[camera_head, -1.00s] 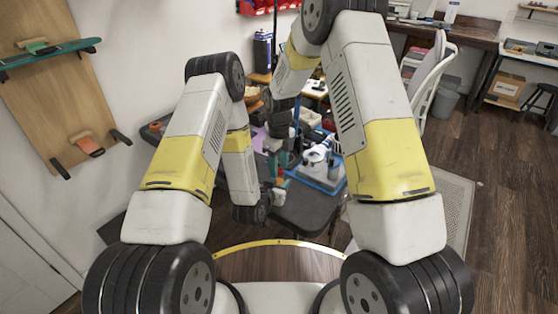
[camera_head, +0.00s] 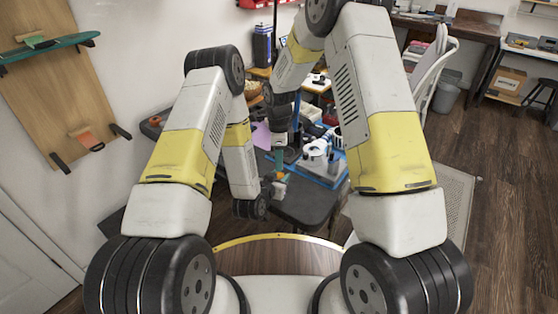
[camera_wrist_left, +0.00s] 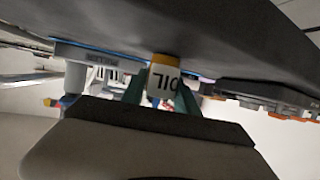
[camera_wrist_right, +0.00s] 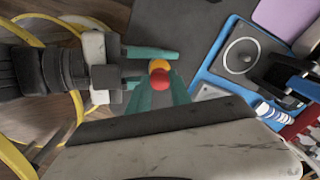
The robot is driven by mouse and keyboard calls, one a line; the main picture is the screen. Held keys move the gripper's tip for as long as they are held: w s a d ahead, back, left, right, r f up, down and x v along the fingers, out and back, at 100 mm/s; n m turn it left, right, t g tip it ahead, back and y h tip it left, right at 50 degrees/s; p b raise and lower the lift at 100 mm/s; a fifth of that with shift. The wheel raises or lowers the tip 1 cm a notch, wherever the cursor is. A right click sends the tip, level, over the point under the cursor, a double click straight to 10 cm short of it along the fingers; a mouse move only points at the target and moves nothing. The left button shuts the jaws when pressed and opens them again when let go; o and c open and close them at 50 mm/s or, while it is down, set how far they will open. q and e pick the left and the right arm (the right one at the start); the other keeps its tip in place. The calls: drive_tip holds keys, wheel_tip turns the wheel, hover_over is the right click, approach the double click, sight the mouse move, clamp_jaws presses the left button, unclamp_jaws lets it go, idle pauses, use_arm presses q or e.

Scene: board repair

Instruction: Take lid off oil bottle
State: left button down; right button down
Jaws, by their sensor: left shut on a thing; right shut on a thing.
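The oil bottle (camera_wrist_left: 163,82) is white with "OIL" on its side and a yellow-orange end. My left gripper (camera_wrist_left: 162,88) is shut on its body between teal fingers. In the right wrist view the bottle's yellow part (camera_wrist_right: 158,65) shows beside its rounded red lid (camera_wrist_right: 159,79). My right gripper (camera_wrist_right: 160,88) is shut on the red lid, with its teal fingers at either side. In the head view my right gripper (camera_head: 279,160) is above my left gripper (camera_head: 274,188); the bottle is small and mostly hidden there.
A dark table (camera_head: 305,204) lies below and beyond the grippers. A blue tray (camera_head: 327,178) with a white device stands right of them. A purple sheet (camera_head: 261,135) lies farther back.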

drive_tip(key=n, duration=1.4)
drive_tip(key=shift+n, duration=0.3)
drive_tip(key=n, duration=1.1)
drive_tip(key=shift+n, duration=0.4)
drive_tip(key=n, duration=0.9)
drive_tip(key=shift+n, duration=0.4)
drive_tip(key=n, duration=0.4)
drive_tip(key=shift+n, duration=0.3)
drive_tip(key=n, duration=0.6)
drive_tip(key=shift+r, duration=0.1)
